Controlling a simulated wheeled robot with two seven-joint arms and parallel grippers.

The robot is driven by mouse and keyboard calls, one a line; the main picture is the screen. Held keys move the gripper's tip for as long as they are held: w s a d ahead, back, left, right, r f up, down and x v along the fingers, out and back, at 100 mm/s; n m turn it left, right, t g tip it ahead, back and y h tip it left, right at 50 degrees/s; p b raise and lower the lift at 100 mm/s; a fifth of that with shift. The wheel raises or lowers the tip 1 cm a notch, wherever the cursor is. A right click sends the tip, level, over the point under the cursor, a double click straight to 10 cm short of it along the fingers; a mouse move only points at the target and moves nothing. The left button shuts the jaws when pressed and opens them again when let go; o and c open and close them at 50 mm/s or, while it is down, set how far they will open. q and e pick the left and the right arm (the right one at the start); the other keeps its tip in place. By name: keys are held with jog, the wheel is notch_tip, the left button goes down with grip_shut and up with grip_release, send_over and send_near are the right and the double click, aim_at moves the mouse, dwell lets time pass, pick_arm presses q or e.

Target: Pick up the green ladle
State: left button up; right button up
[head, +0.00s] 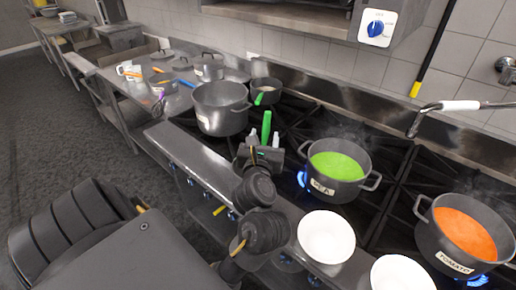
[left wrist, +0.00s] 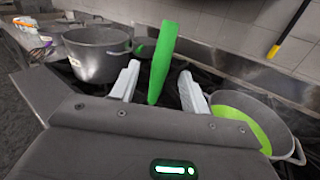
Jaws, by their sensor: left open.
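The green ladle shows as a bright green upright handle (head: 266,124) in the head view, just at my left gripper. In the left wrist view the handle (left wrist: 163,55) stands between the two pale fingers, slightly tilted, with a gap on each side. My left gripper (head: 263,138) is open; its fingers also show in the left wrist view (left wrist: 159,72). The bowl of the ladle cannot be made out. My right gripper is not in view.
A pot of green pea soup (head: 322,186) stands right of my gripper on a lit burner. A tomato soup pot (head: 452,257) is further right. An empty-looking large pot (head: 221,120) is behind left. White bowls (head: 326,238) sit on the front edge. A smaller green-handled item (head: 258,99) is behind.

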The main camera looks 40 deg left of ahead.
aim_at(265, 133)
pick_arm(q)
jog(key=p+x, duration=0.1)
jog(key=x, duration=0.3)
jog(key=shift+w+a+f, duration=0.1)
jog(key=shift+f, duration=0.05)
grip_shut()
